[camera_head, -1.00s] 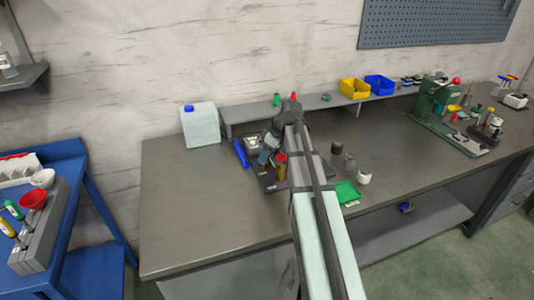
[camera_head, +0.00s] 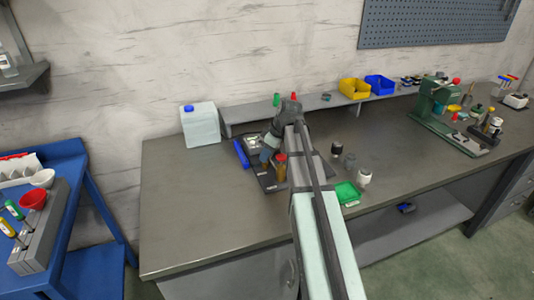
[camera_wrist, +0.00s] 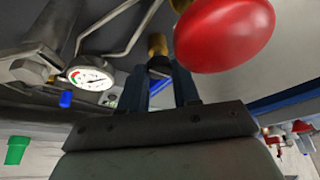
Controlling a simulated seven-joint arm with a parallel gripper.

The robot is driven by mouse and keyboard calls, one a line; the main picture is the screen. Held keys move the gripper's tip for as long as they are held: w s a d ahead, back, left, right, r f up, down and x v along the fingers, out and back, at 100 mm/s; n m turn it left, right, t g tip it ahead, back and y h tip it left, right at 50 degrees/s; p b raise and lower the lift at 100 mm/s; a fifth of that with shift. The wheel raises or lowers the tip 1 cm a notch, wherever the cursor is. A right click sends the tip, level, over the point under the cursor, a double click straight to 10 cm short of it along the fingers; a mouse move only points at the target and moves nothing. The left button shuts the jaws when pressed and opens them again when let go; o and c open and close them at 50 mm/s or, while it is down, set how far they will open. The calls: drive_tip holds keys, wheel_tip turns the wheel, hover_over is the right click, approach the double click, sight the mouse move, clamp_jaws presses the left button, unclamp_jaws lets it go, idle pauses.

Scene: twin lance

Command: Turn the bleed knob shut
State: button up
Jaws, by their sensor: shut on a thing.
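The bleed knob (camera_wrist: 158,68) is small, dark and mostly hidden between my fingertips, with a brass stem (camera_wrist: 157,44) just beyond it in the wrist view. My gripper (camera_wrist: 160,82) has its two dark blue fingers closed around it. A large red ball-shaped knob (camera_wrist: 225,34) stands close by on the right and is apart from the fingers. A round white pressure gauge (camera_wrist: 90,78) is to the left. In the head view, my gripper (camera_head: 268,153) is down at the small rig on its dark base plate (camera_head: 268,184); my arm hides much of it.
A red-capped amber bottle (camera_head: 281,168) stands close to my gripper. A blue bar (camera_head: 241,154) lies left of the rig. A white jug (camera_head: 200,124) stands behind. Small cups (camera_head: 364,177) and a green tray (camera_head: 346,192) are to the right. The bench's left part is clear.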

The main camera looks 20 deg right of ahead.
drive_tip(key=shift+m, duration=0.3)
drive_tip(key=m, duration=0.2)
drive_tip(key=m+t+h, duration=0.1)
drive_tip(key=shift+s+a+m, duration=0.15)
drive_tip(key=shift+a+m, duration=0.05)
drive_tip(key=shift+m, duration=0.2)
drive_tip(key=m+h, duration=0.2)
drive_tip(key=m, duration=0.2)
drive_tip(key=shift+a+m, duration=0.15)
drive_tip(key=shift+m, duration=0.15)
drive_tip(key=m+h, duration=0.2)
drive_tip(key=m, duration=0.2)
drive_tip(key=shift+a, duration=0.15)
drive_tip(key=shift+a+m+g+h, duration=0.1)
drive_tip(key=shift+m+g+h, duration=0.2)
drive_tip(key=shift+m, duration=0.9)
drive_tip(key=shift+m+g+h, duration=0.2)
drive_tip(key=shift+m+h, duration=0.1)
drive_tip(key=shift+m, duration=0.9)
drive_tip(key=o, duration=1)
drive_tip(key=shift+o, duration=0.2)
